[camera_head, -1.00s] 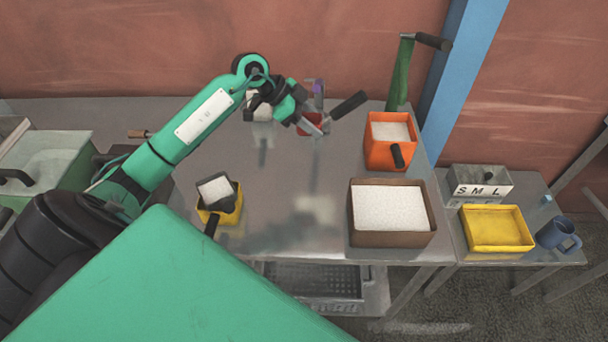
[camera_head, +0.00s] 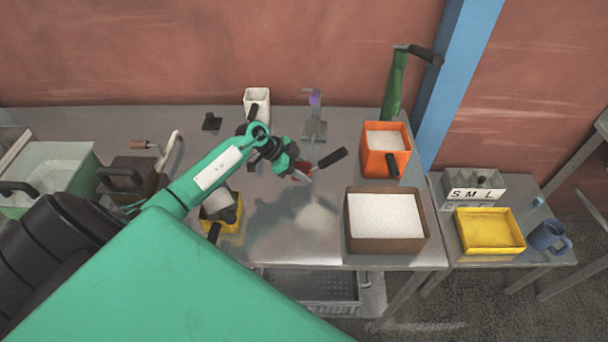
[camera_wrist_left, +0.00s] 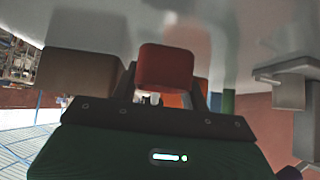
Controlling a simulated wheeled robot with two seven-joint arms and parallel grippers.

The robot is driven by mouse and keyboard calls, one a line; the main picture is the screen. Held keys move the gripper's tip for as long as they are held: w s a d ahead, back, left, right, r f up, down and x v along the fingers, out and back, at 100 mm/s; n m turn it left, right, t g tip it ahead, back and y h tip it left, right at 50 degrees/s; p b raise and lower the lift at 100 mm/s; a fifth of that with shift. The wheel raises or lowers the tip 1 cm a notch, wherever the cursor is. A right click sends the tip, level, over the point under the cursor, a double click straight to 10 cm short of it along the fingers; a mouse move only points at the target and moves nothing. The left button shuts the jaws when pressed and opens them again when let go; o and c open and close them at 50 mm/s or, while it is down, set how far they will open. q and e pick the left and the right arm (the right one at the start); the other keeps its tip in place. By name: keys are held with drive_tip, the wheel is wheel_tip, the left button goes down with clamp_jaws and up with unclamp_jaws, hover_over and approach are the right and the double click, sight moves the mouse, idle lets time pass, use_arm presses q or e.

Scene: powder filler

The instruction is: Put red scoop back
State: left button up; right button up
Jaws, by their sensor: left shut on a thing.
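The red scoop (camera_head: 303,168) has a dark handle (camera_head: 331,159) that points up to the right. My left gripper (camera_head: 298,172) is shut on it and holds it above the steel table, near the middle. In the left wrist view the red scoop (camera_wrist_left: 165,67) sits between my two fingers (camera_wrist_left: 164,88). Part of the scoop is hidden by the gripper in the head view. A grey block marked S M L (camera_head: 475,195) stands on the right side table, with a small dark object at its top. My right gripper is not in view.
A brown box of white powder (camera_head: 350,245) and an orange container (camera_head: 370,165) stand at the right. A yellow tray (camera_head: 490,231) and blue mug (camera_head: 545,236) are on the side table. A purple-topped stand (camera_head: 314,122) and white container (camera_head: 257,100) are behind.

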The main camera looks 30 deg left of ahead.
use_arm(q)
wheel_tip(320, 180, down, 3)
drive_tip(key=shift+f, duration=0.2)
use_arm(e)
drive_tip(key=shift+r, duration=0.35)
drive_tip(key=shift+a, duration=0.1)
use_arm(q)
drive_tip(key=o, duration=1.1)
drive_tip(key=shift+f, duration=0.15)
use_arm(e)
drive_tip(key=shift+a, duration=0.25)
